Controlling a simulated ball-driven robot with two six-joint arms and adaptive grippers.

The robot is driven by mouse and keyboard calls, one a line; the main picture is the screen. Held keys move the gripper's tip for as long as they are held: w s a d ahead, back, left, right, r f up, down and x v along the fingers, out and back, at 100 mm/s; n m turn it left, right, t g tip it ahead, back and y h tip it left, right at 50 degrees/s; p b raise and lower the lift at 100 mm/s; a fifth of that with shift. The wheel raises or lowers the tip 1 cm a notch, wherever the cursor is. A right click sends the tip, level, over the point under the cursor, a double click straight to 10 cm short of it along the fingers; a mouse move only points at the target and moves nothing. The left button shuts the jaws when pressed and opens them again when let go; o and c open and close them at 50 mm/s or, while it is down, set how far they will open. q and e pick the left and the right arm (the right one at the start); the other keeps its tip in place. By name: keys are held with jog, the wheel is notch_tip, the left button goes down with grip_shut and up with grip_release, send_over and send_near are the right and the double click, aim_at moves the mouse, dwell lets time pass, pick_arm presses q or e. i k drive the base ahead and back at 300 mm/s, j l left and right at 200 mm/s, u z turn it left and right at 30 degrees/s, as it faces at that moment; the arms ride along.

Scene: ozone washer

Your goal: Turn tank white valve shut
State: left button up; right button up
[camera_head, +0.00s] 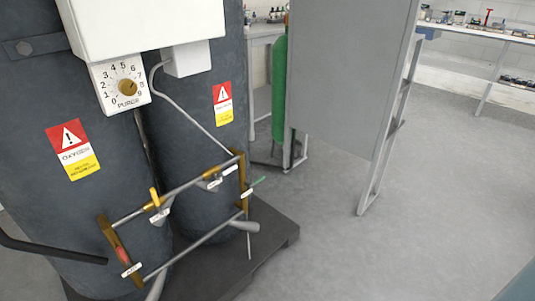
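Two dark grey tanks (185,110) stand side by side at the left. In front of them is a pipe frame (187,187) of silver tubes and brass fittings with several small valves. A yellow handle (155,197) points up on the upper tube. A red handle (121,254) is at the lower left and a green handle (258,182) at the right end. A valve with a pale handle or tag (229,172) sits near the upper right; I cannot tell whether this is the white valve, or its position. Neither gripper is in view.
A white box with a numbered dial (120,87) hangs on the tanks. The tanks stand on a dark base (270,228). A grey panel (350,75) and a green cylinder (279,88) stand behind. A black bar (50,252) enters at left. Floor at right is clear.

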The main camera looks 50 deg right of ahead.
aim_at(229, 169)
jog(key=z, duration=1.1)
